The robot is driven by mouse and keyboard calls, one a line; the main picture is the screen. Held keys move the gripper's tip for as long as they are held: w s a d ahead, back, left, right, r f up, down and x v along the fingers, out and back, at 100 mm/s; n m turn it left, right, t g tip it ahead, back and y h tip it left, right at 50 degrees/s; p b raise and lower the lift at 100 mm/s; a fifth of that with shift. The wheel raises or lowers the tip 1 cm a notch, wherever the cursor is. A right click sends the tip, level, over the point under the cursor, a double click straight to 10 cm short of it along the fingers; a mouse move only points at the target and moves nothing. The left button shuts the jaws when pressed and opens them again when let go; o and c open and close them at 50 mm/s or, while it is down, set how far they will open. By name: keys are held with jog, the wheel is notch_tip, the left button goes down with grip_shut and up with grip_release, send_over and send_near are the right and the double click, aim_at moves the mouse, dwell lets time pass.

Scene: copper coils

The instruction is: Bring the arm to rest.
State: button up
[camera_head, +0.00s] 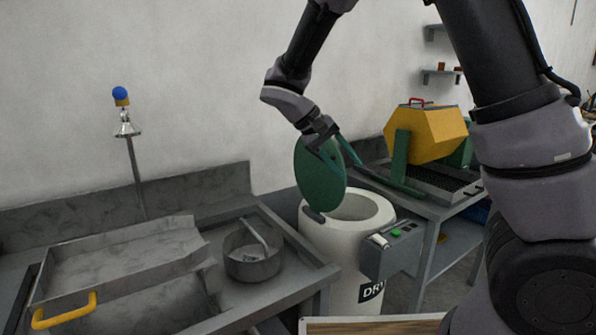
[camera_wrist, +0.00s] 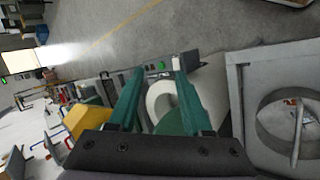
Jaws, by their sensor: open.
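My gripper (camera_head: 349,166) is open beside the upper right of a round green lid (camera_head: 312,172) in the head view. One finger overlaps the lid in the picture; I cannot tell whether they touch. The lid stands raised at the rim of a white drum (camera_head: 338,250) lettered "DR…", whose mouth is open. In the wrist view my two green fingers (camera_wrist: 160,72) are spread apart. Between them show part of the green lid (camera_wrist: 165,118) and the drum's pale rim (camera_wrist: 153,98). My arm reaches in from the upper right.
A yellow tumbler (camera_head: 425,133) on a green frame stands on a bench right of the drum. A grey control box (camera_head: 392,252) is fixed to the drum's front. At left are a metal tray (camera_head: 110,262), a round pan (camera_head: 252,268) and a blue-topped stand (camera_head: 130,150). A wall stands behind.

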jog(key=s+d+r+m+t+y, duration=0.5)
jog(key=s+d+r+y, duration=0.5)
jog(key=s+d+r, duration=0.3)
jog(key=shift+s+d+r+m+t, duration=0.2)
jog(key=shift+s+r+m+t, duration=0.2)
jog(key=shift+s+r+t, duration=0.4)
